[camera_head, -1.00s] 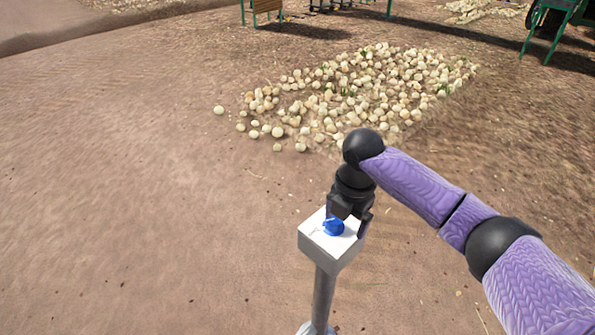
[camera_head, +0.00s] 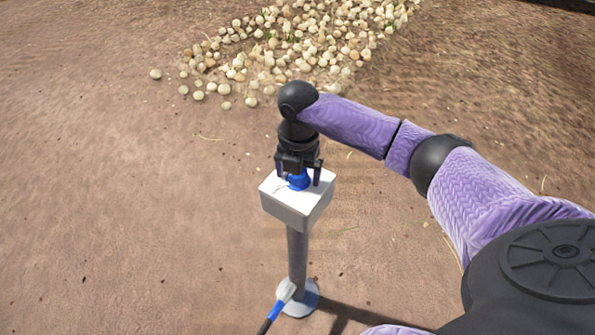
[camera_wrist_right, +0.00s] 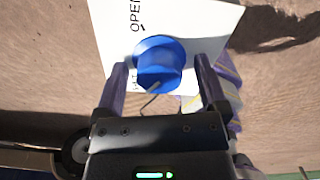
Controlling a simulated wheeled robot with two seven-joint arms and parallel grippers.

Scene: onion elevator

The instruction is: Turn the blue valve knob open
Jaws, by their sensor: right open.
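The blue valve knob (camera_head: 298,181) sits on top of a white box (camera_head: 273,190) on a grey post. In the right wrist view the knob (camera_wrist_right: 160,65) lies between the two fingers, near their tips, with a gap on each side. The white plate (camera_wrist_right: 195,20) around it carries the printed word "OPEN" above the knob. My right gripper (camera_head: 299,178) points down over the box. It is open around the knob; in the right wrist view its fingers (camera_wrist_right: 160,82) stand apart. My gripper hides part of the knob in the head view. My left gripper is not in view.
The post (camera_head: 297,258) stands on a round base (camera_head: 304,300). A cable with a blue and white end (camera_head: 281,300) lies at the base. A pile of onions (camera_head: 320,35) lies on the ground behind. The dirt to the left is clear.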

